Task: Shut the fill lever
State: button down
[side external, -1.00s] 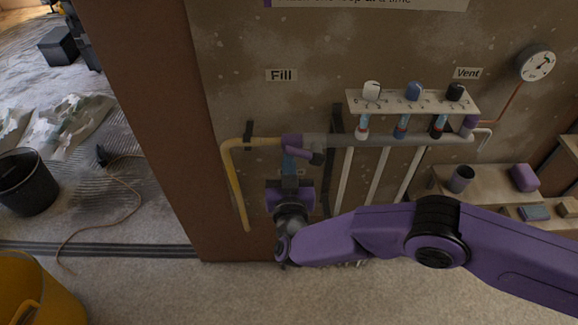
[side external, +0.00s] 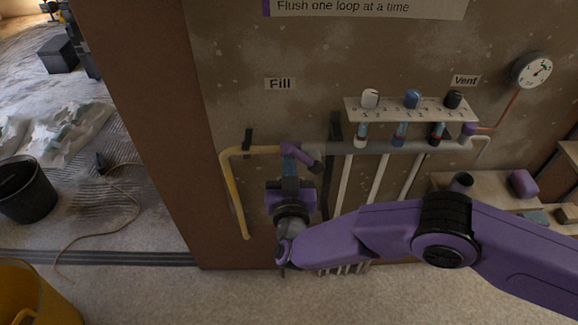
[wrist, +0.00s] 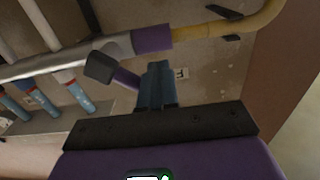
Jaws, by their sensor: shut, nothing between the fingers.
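The fill lever (side external: 303,155) is a purple handle with a dark knob. It is on the valve at the left end of the grey pipe, below the "Fill" label, and slants down to the right, at an angle to the pipe. In the wrist view its purple arm (wrist: 126,77) and dark knob show left of my fingers, beside the purple valve collar (wrist: 152,39). My gripper (side external: 289,163) is shut and empty, its blue fingers pointing up just under the valve. The fingertips (wrist: 158,66) are close beside the lever; I cannot tell whether they touch it.
A yellow pipe (side external: 234,190) bends down left of the valve. A shelf (side external: 405,115) with coloured knobs and white vertical pipes stands to the right. A gauge (side external: 532,69) is at the far right. A brown wall edge (side external: 150,150) bounds the left.

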aim_at(297, 155)
jog(key=shift+r, duration=0.15)
jog(key=shift+d+r, duration=0.35)
jog(key=shift+r, duration=0.2)
jog(key=shift+d+r, duration=0.45)
jog(key=shift+r, duration=0.15)
jog(key=shift+d+r, duration=0.45)
jog(key=shift+d, duration=0.25)
